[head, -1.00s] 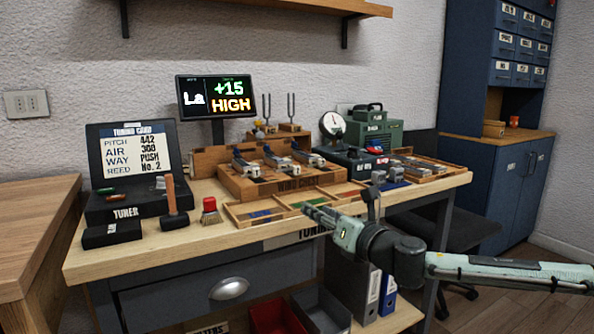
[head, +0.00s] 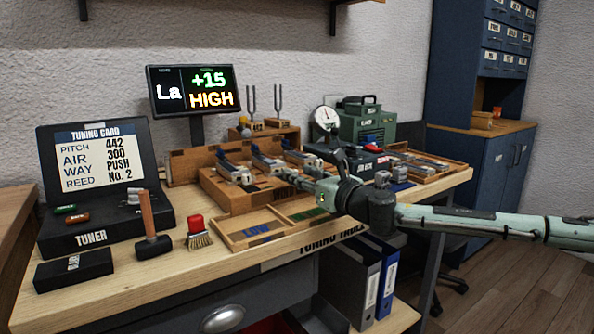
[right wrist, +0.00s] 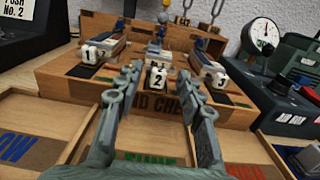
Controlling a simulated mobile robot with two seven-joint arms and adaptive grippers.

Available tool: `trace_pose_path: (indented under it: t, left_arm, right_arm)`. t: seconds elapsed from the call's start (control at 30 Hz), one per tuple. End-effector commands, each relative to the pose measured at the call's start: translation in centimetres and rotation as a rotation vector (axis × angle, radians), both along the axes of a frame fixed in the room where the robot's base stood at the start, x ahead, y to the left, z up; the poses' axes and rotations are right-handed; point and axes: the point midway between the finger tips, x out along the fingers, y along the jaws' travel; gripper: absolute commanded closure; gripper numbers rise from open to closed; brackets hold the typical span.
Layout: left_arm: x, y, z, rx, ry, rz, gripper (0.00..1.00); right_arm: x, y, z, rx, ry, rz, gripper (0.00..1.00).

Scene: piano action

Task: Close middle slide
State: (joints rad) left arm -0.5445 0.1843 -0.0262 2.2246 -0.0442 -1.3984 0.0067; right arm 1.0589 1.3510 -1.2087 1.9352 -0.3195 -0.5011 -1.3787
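The wooden wind chest (head: 232,195) stands on the tuning table with three metal slides in a row. The middle slide (right wrist: 157,78), with a white block marked 2, shows between my fingers in the right wrist view; it also shows in the head view (head: 267,163). Slide 1 (right wrist: 92,53) and slide 3 (right wrist: 217,75) lie to its left and right. My right gripper (right wrist: 160,70) is open and empty, with its fingers on either side of block 2 in the picture. I cannot tell whether it touches. In the head view my right gripper (head: 290,176) reaches the chest's front. My left gripper is out of view.
A shallow divided tray (head: 240,240) lies in front of the chest. A hammer (head: 152,240), brush (head: 198,238) and tuner case (head: 90,235) stand to the left. The air box with its dial (head: 328,122) is to the right. A screen (head: 196,91) reads La +15 HIGH.

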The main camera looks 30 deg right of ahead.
Motion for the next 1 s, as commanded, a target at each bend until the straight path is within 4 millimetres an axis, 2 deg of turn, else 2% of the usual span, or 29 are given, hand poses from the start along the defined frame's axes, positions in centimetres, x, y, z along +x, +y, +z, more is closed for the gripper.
trace_pose_path:
  t: [0.2, 0.47, 0.77, 1.0]
  left_arm:
    - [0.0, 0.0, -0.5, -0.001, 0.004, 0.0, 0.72]
    - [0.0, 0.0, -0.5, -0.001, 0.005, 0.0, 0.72]
    - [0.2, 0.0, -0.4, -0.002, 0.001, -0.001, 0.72]
    - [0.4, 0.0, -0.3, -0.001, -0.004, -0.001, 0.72]
  right_arm:
    - [1.7, 0.2, 0.0, 0.0, 0.0, 0.001, 0.62]
    - [1.7, 0.2, -0.1, 0.0, 0.001, 0.0, 0.63]
    - [1.7, 0.1, -0.1, 0.0, 0.001, 0.0, 1.0]
    - [1.7, 0.1, -0.1, 0.0, 0.001, 0.0, 1.0]
